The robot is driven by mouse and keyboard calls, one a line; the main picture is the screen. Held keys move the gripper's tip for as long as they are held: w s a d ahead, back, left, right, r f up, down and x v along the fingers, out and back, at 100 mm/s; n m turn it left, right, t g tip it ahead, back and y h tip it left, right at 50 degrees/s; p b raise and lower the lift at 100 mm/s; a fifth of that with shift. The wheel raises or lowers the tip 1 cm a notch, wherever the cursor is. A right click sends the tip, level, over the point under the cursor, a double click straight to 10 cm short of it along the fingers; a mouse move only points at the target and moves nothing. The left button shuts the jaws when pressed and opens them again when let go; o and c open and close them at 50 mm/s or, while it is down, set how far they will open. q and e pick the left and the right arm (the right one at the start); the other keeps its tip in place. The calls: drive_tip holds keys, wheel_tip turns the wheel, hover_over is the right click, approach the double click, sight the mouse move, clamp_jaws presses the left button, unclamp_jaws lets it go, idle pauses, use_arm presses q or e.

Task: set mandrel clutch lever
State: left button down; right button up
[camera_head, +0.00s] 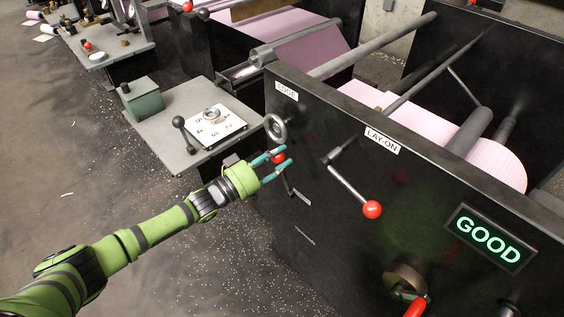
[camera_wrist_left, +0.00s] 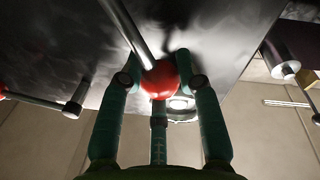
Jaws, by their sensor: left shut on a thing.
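A small lever with a red knob (camera_head: 278,158) sits on the black side panel (camera_head: 330,235), below the handwheel. My left gripper (camera_head: 275,167) reaches it from the left, its teal fingers shut around the knob. In the left wrist view the red knob (camera_wrist_left: 158,80) lies between the fingers, and the lever's metal rod (camera_wrist_left: 128,28) runs up to the panel. The fingers partly hide the knob in the head view. The small label beside this lever is not readable. My right gripper is not in view.
The LAY-ON lever (camera_head: 345,183) with a red ball is right of my gripper. A handwheel (camera_head: 275,128) is just above it. A lit GOOD sign (camera_head: 490,238) and a red handle (camera_head: 415,307) are at lower right. A grey table (camera_head: 165,130) stands behind; floor at left is open.

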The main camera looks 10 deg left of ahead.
use_arm(q)
drive_tip(key=shift+a+f, duration=0.15)
drive_tip(key=shift+f, duration=0.1)
drive_tip(key=c, duration=0.9)
unclamp_jaws()
drive_tip(key=shift+o, duration=0.2)
drive_tip(key=shift+w, duration=0.15)
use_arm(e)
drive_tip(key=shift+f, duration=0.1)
use_arm(q)
drive_tip(key=shift+r, duration=0.15)
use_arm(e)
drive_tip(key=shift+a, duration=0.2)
use_arm(q)
drive_tip(key=shift+s+a, duration=0.3)
drive_tip(key=shift+s, duration=0.05)
drive_tip(key=v, duration=0.7)
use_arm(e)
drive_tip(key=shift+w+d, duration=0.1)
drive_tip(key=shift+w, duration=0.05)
